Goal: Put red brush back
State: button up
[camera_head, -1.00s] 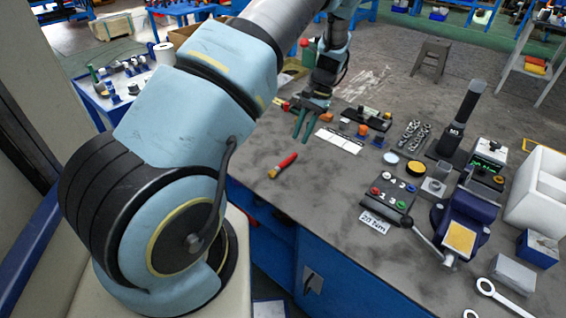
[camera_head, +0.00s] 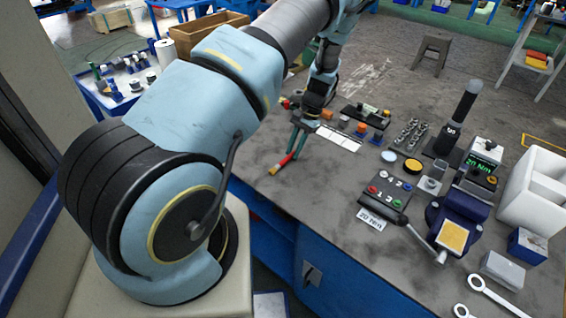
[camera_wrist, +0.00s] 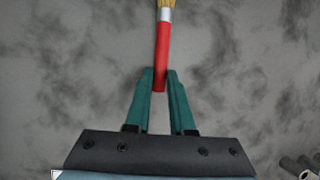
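The red brush (camera_head: 286,158) has a red handle, a pale metal collar and tan bristles. In the head view it is at the near left of the grey worktop, bristle end toward the front edge. It also shows in the wrist view (camera_wrist: 162,50), bristles pointing up and away. My gripper (camera_head: 296,150) reaches down to the handle. In the wrist view its green fingers (camera_wrist: 160,76) stand on either side of the handle's end, very close to it. I cannot tell whether they press on it or whether the brush is lifted.
The worktop (camera_head: 320,190) is bare just right of the brush. Behind the gripper are a white strip (camera_head: 338,138) and small coloured parts. To the right are a button panel (camera_head: 385,190), a blue vise (camera_head: 458,222), a torque display (camera_head: 482,160) and white bins (camera_head: 532,190).

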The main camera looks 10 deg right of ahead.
grip_shut()
